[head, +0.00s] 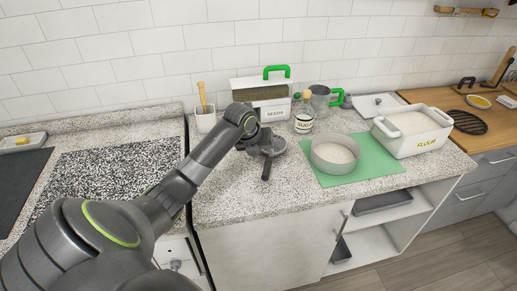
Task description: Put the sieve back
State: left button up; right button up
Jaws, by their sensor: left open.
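A round, grey-rimmed vessel (335,153), which looks like the sieve, sits on the green mat (378,163). Its inside is pale; I cannot tell whether that is mesh or contents. My left gripper (267,160) is open above the stone counter, to the left of the mat and apart from the round vessel. A grey rounded shape shows around the gripper; I cannot tell whether it is a separate dish. My right gripper is not in view.
A white flour box (425,147) stands right of the mat. Behind are a seeds box (275,113) with a green handle, a labelled jar (303,123), a metal jug (320,101) and a white holder (205,123). The front counter strip is clear; open shelves (375,235) lie below.

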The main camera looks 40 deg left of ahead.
pick_arm(q)
jog(key=shift+v, duration=1.5)
